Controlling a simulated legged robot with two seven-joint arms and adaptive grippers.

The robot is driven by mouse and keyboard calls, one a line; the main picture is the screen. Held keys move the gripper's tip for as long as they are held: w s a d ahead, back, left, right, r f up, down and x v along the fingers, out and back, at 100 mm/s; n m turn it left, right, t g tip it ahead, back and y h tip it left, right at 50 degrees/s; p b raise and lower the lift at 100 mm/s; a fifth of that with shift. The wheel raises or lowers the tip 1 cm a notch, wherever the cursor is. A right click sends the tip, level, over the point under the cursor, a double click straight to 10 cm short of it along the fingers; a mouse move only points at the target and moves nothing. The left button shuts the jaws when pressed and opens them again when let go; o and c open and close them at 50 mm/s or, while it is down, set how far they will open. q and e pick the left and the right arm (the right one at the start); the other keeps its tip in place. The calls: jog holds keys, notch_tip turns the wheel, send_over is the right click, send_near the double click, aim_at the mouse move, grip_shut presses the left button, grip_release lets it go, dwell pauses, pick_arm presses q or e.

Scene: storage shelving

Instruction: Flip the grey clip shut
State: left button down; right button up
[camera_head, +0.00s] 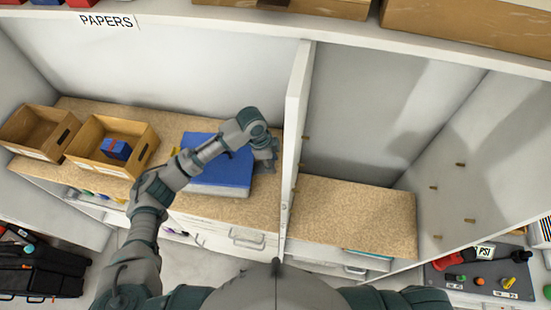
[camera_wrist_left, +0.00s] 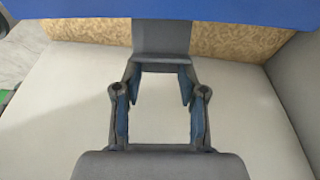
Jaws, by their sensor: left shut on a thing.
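The grey clip (camera_wrist_left: 162,38) hangs from the edge of the blue lid (camera_wrist_left: 90,10) in the left wrist view and stands out from it. My left gripper (camera_wrist_left: 160,88) has its blue-padded fingers at the two sides of the clip's near end, shut on it. In the head view, my left gripper (camera_head: 266,152) is at the right end of a pale box (camera_head: 218,190) with a blue lid (camera_head: 228,172). The clip cannot be made out there, behind the gripper. My right gripper is not in view.
Two wooden bins (camera_head: 38,133) (camera_head: 140,158) stand at the left of the speckled worktop (camera_head: 80,108); one holds a blue and red item (camera_head: 116,149). A white upright divider (camera_head: 296,120) stands close right of the gripper. The worktop beyond it is clear.

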pick_arm(q)
jog(key=shift+a+r+h+p, duration=0.5)
jog(key=shift+a+h, duration=0.05)
jog(key=shift+h, duration=0.05)
jog(key=shift+a+h, duration=0.25)
jog(key=shift+h, duration=0.25)
jog(key=shift+a+h, duration=0.1)
jog(key=shift+h, duration=0.2)
jog(key=shift+w, duration=0.1)
jog(key=c, duration=0.6)
grip_release()
jog(key=shift+c, duration=0.2)
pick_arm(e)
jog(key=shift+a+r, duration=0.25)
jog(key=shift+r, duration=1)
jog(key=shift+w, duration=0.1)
pick_arm(q)
jog(key=shift+r, duration=0.1)
jog(key=v, duration=1.1)
jog(key=shift+w+a+r, duration=0.25)
jog(key=shift+r, duration=0.05)
